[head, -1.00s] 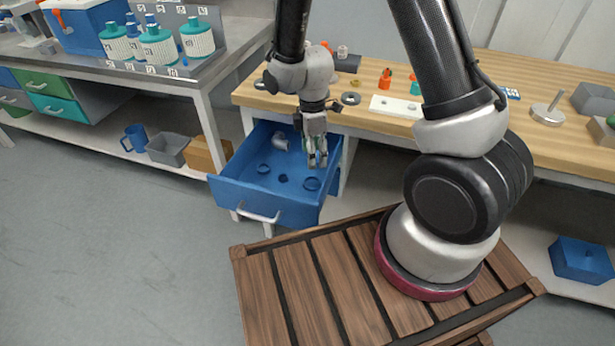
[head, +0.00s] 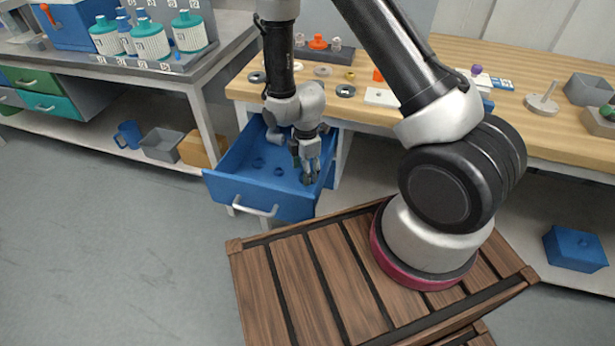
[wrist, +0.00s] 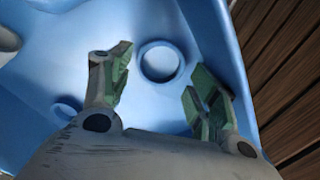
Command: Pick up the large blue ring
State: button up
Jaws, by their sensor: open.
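The large blue ring (wrist: 161,62) lies flat on the floor of the open blue drawer (head: 270,207). In the wrist view it is just beyond and between my fingertips, with no finger seen touching it. In the head view my gripper (head: 306,176) reaches down into the right part of the drawer and mostly hides the ring. My gripper, with green finger pads, is open and empty; it also shows in the wrist view (wrist: 162,78). A smaller blue ring (wrist: 67,108) lies to the left in the wrist view. Two small rings (head: 279,171) show left of my gripper in the head view.
The drawer's side wall (wrist: 215,40) is close to my right finger in the wrist view. The wooden bench top (head: 440,80) above holds washers and small parts. A pale rounded object (wrist: 6,42) is at the wrist view's upper left edge.

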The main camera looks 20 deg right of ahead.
jog(key=shift+f, duration=0.8)
jog(key=c, duration=0.5)
jog(key=shift+o, duration=0.2)
jog(key=shift+r, duration=0.15)
notch_tip(320, 180, up, 22)
